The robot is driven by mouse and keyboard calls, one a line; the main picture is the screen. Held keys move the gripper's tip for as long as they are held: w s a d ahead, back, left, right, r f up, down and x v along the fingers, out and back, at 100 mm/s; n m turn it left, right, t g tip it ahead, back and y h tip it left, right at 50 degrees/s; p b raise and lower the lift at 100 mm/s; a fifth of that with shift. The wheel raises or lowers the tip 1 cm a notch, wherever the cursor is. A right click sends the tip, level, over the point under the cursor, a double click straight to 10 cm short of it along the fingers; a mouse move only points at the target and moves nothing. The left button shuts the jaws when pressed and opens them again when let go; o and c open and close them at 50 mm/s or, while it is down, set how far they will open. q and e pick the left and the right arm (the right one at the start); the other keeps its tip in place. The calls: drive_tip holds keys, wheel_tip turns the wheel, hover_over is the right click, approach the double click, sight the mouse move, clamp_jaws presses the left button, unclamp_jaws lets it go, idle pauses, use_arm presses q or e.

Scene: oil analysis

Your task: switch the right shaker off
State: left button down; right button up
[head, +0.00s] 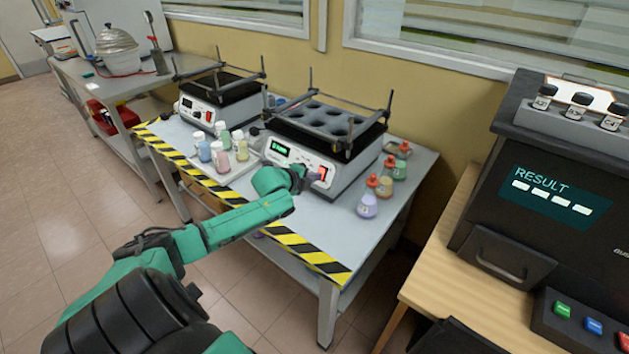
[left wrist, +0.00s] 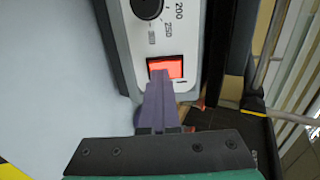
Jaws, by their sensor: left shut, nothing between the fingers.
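The right shaker (head: 300,160) stands on the table with a lit green display and a red switch (head: 322,172) at the right of its front panel. In the left wrist view the red switch (left wrist: 166,67) glows, below a dial. My left gripper (head: 302,176) is in front of that panel, and its shut fingers (left wrist: 157,100) have their tips at the lower edge of the switch, overlapping it in the picture. Whether they touch it I cannot tell. Nothing is held. My right gripper is not in view.
The left shaker (head: 215,105) stands further back. Several bottles stand on a tray (head: 228,172) left of my gripper, and flasks with red stoppers (head: 367,205) stand to the right. An analyser (head: 560,190) is on a wooden bench at the right.

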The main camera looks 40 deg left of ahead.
use_arm(q)
drive_tip(key=shift+s+f+t, duration=0.1)
drive_tip(key=shift+f+t, duration=0.3)
drive_tip(key=shift+f, duration=0.15)
drive_tip(key=shift+w+r+p, duration=0.2)
drive_tip(key=shift+r+p, duration=0.3)
drive_tip(key=shift+w+r+p, duration=0.15)
drive_tip(key=shift+r+p, duration=0.3)
drive_tip(key=shift+r, duration=0.05)
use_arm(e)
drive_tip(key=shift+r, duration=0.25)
